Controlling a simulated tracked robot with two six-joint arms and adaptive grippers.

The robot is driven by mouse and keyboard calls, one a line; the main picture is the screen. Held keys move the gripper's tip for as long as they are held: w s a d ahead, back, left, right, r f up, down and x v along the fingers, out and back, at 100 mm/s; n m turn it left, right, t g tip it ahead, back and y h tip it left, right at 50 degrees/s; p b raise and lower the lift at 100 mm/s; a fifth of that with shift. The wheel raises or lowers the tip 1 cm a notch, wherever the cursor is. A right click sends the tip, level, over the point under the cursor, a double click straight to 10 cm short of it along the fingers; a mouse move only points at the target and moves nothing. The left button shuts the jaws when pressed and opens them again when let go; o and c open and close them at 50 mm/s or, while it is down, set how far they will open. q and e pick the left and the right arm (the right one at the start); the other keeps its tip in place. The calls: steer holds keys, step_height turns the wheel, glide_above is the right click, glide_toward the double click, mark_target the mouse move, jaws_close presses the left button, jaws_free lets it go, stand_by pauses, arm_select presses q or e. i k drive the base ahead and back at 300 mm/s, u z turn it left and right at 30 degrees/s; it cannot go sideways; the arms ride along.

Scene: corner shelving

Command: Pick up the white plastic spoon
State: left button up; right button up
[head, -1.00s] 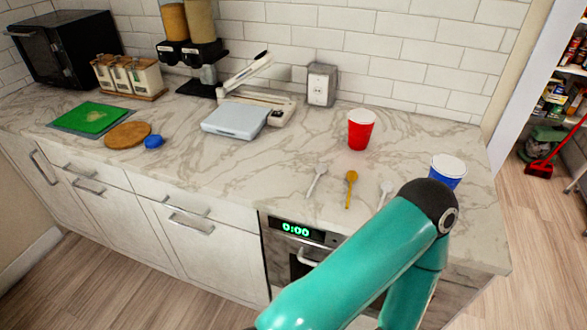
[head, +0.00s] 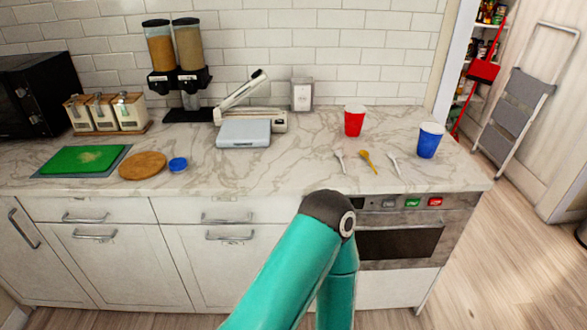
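Three spoons lie apart on the marble counter (head: 290,170), near its front edge toward the right. The left one is a pale, greyish-white spoon (head: 340,161). The middle one is a yellow-brown spoon (head: 369,161). The right one is a white spoon (head: 394,165). At this size I cannot tell which pale spoon is plastic. One of my teal arms rises from the bottom middle, its dark elbow in front of the counter, below and left of the spoons. Neither gripper shows in the head view.
A red cup (head: 354,122) stands behind the spoons and a blue cup (head: 429,143) to their right. A pale blue scale (head: 243,134), blue lid (head: 178,165), round brown board (head: 143,166) and green board (head: 83,159) lie further left. Counter between lid and spoons is clear.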

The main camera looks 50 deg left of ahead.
mark_target(339, 153)
steer(key=u, duration=0.15)
steer(key=k, duration=0.4)
steer(key=u, duration=0.55)
steer(key=i, duration=0.9)
steer(key=u, duration=0.1)
